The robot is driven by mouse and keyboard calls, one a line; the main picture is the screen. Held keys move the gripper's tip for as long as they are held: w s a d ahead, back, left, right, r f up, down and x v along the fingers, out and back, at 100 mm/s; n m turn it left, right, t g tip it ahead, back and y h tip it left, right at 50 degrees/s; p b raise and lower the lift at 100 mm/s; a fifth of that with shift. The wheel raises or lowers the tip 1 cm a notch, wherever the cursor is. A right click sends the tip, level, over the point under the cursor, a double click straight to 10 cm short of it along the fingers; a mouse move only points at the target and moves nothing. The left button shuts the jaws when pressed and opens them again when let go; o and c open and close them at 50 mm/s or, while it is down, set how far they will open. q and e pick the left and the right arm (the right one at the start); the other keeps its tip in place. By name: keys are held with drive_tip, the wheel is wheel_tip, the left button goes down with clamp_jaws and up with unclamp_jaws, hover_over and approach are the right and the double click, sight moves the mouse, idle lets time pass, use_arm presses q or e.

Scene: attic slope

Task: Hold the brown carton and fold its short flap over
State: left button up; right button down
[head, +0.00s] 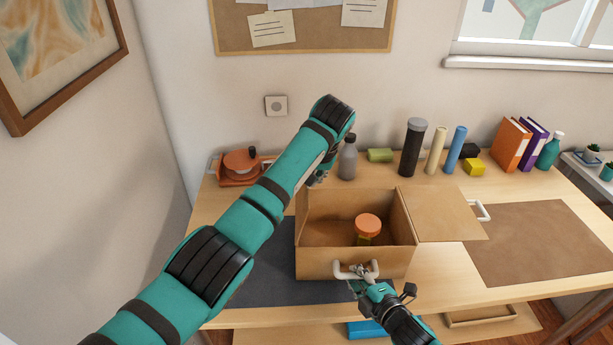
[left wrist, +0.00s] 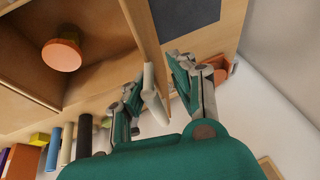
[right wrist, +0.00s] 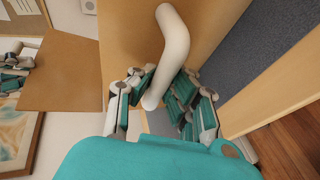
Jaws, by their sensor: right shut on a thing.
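The open brown carton (head: 330,265) stands on the table with a jar with an orange lid (head: 368,226) inside. A wide flap (head: 440,212) with a white handle lies folded out to the right. My right gripper (head: 358,272) is shut on the white front handle, also seen in the right wrist view (right wrist: 172,45). My left gripper (head: 318,180) is at the carton's far left, partly hidden by my arm. In the left wrist view its fingers (left wrist: 158,80) are apart, with a white handle (left wrist: 153,95) between them, beside a thin upright carton panel (left wrist: 145,35).
A grey bottle (head: 347,160), a black cylinder (head: 412,148) and blue and cream rolls stand behind the carton. An orange device (head: 240,165) is at the back left. A brown mat (head: 540,245) leaves clear room at the right.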

use_arm(q)
drive_tip(key=shift+r, duration=0.3)
drive_tip(key=v, duration=0.7)
drive_tip(key=shift+f, duration=0.25)
drive_tip(key=c, duration=0.3)
drive_tip(key=f+h, duration=0.1)
drive_tip(key=h, duration=0.1)
drive_tip(key=w+a+f+n+t+h, duration=0.1)
drive_tip(key=f+h, duration=0.1)
drive_tip(key=w+f+n+h, duration=0.1)
drive_tip(key=f+h, duration=0.1)
drive_tip(key=shift+w+a+t, duration=0.1)
drive_tip(key=shift+a+t, duration=0.2)
clamp_jaws()
drive_tip(key=s+a+r+n+t+h, duration=0.4)
drive_tip(key=a+h, duration=0.2)
drive_tip(key=x, duration=0.9)
drive_tip(key=shift+d+f, duration=0.4)
drive_tip(key=shift+d, duration=0.25)
drive_tip(key=shift+d+f, duration=0.3)
drive_tip(key=shift+d, duration=0.25)
drive_tip(key=shift+s+d+f, duration=0.1)
drive_tip(key=shift+d+f, duration=0.25)
drive_tip(key=shift+d, duration=0.35)
